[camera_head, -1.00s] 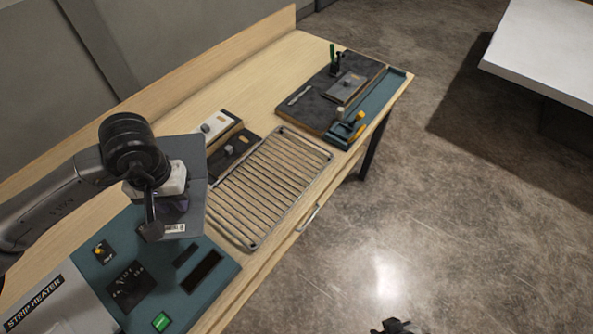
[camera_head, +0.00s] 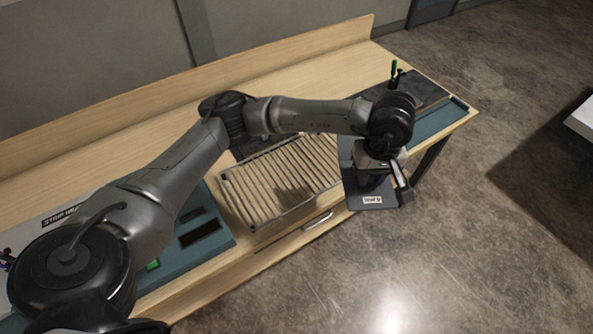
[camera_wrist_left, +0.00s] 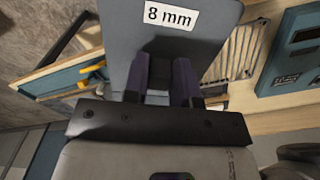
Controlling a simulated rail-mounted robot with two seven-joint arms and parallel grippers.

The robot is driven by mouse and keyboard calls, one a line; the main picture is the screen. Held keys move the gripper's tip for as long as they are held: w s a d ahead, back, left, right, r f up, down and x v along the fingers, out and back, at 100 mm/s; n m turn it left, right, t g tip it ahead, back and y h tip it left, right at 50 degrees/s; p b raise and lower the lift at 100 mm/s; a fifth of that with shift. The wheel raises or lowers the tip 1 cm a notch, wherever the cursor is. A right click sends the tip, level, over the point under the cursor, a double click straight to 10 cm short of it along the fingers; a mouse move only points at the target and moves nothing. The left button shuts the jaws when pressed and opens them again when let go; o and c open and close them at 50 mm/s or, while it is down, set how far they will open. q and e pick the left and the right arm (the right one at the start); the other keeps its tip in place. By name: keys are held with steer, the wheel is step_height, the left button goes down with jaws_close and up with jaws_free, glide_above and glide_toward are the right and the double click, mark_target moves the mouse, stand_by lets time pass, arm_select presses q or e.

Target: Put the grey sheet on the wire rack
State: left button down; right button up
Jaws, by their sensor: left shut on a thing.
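The grey sheet (camera_head: 357,199) is a flat panel with a white label. In the left wrist view the sheet (camera_wrist_left: 212,62) shows its label reading "8 mm". My left gripper (camera_head: 374,180) is shut on the sheet and holds it in the air by the right end of the rack, over the table's front edge. In the wrist view the dark fingers of the left gripper (camera_wrist_left: 163,75) lie against the sheet. The wire rack (camera_head: 262,190) lies on the wooden table with nothing on its visible slats; it also shows in the wrist view (camera_wrist_left: 240,50). My right gripper is not in view.
The strip heater's teal panel (camera_head: 212,250) is left of the rack. My left arm spans the table and hides things behind the rack.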

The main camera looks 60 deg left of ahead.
arm_select(q)
steer(key=a+f+n, duration=0.1)
steer(key=n, duration=0.3)
steer(key=a+f+n, duration=0.1)
steer(key=a+n, duration=0.1)
steer(key=n, duration=0.2)
steer(key=w+a+n, duration=0.1)
steer(key=a+n, duration=0.1)
steer(key=n, duration=0.1)
steer(key=shift+f+n, duration=0.4)
steer(key=a+n, duration=0.1)
steer(key=n, duration=0.2)
steer(key=a+f+n, duration=0.1)
steer(key=n, duration=0.2)
steer(key=a+f+n, duration=0.1)
steer(key=a+n, duration=0.1)
steer(key=shift+w+f+n, duration=0.1)
steer(key=shift+w+n, duration=0.1)
steer(key=shift+n, duration=0.2)
steer(key=n, duration=2.1)
glide_above(282, 160)
step_height(282, 160, down, 12)
steer(key=shift+f, duration=2.2)
steer(key=shift+f, duration=0.1)
steer(key=c, duration=0.9)
jaws_free()
